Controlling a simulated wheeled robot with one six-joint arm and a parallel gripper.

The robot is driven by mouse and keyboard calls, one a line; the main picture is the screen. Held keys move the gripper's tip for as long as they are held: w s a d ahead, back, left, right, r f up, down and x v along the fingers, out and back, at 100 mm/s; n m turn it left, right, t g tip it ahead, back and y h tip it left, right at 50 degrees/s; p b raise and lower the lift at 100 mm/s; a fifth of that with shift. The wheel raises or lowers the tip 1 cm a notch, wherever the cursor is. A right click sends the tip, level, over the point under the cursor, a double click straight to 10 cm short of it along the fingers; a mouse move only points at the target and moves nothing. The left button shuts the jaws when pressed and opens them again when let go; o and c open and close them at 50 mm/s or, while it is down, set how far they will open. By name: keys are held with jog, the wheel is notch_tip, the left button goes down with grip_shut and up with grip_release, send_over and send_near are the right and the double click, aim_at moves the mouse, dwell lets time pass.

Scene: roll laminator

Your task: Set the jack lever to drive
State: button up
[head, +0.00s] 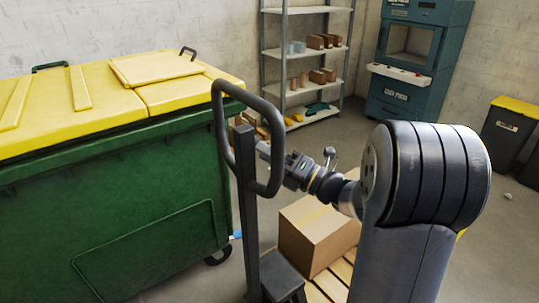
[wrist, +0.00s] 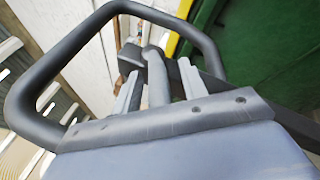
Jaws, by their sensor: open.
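The pallet jack's dark looped handle (head: 219,130) stands upright on its post in the middle of the head view. It also arches across the wrist view (wrist: 40,95). My gripper (head: 264,150) reaches in from the right at the loop, its tips partly hidden by the loop's right bar. In the wrist view my gripper (wrist: 158,70) is open, with one pale finger on each side of a dark rod (wrist: 157,85), which looks like the jack lever. I cannot tell whether the fingers touch it. The lever's setting cannot be read.
A green dumpster with a yellow lid (head: 120,190) stands close on the left. A cardboard box (head: 315,235) sits on a wooden pallet (head: 330,285) below my arm. Metal shelves (head: 308,50) and a teal press (head: 410,60) stand at the back.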

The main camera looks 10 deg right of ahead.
jog(key=shift+c, duration=0.5)
grip_shut()
jog(key=shift+r, duration=0.1)
jog(key=r+p, duration=0.1)
jog(key=p, duration=0.2)
jog(key=shift+s+m+h, duration=0.1)
jog(key=shift+m+h, duration=0.2)
jog(key=r+m+g+h+p, duration=0.1)
jog(key=g+p, duration=0.1)
jog(key=p, duration=0.7)
jog(key=shift+s+d+h, duration=0.1)
jog(key=shift+h, duration=0.3)
jog(key=shift+g+p, duration=0.3)
jog(key=shift+p, duration=0.7)
jog(key=shift+h+p, duration=0.3)
jog(key=shift+p, duration=0.05)
jog(key=shift+f, duration=0.15)
